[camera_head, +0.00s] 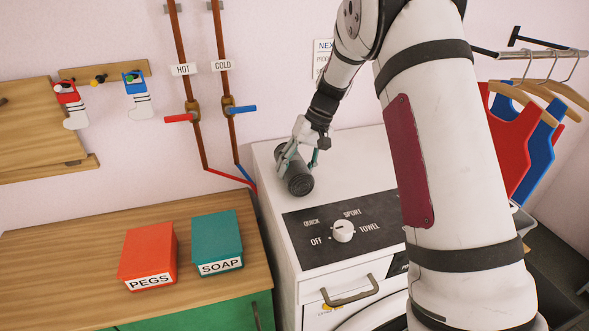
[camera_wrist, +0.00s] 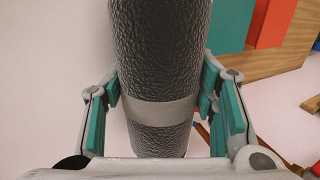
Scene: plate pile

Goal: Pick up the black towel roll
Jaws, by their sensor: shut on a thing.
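The black towel roll (camera_head: 299,183) lies on its side on the white washing machine's top, near its left edge. In the wrist view the roll (camera_wrist: 160,60) is dark and textured with a grey band around it, and it runs up the middle of the picture. My gripper (camera_head: 298,160) is over the roll from behind. Its teal finger pads (camera_wrist: 160,88) are on both sides of the roll and shut on it. Whether the roll is clear of the machine top cannot be told.
The washing machine (camera_head: 375,165) has a dial panel (camera_head: 343,231) in front of the roll. A red PEGS box (camera_head: 148,252) and a teal SOAP box (camera_head: 217,240) stand on the wooden counter (camera_head: 60,255) to the left. HOT and COLD pipes (camera_head: 224,80) run down the wall behind.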

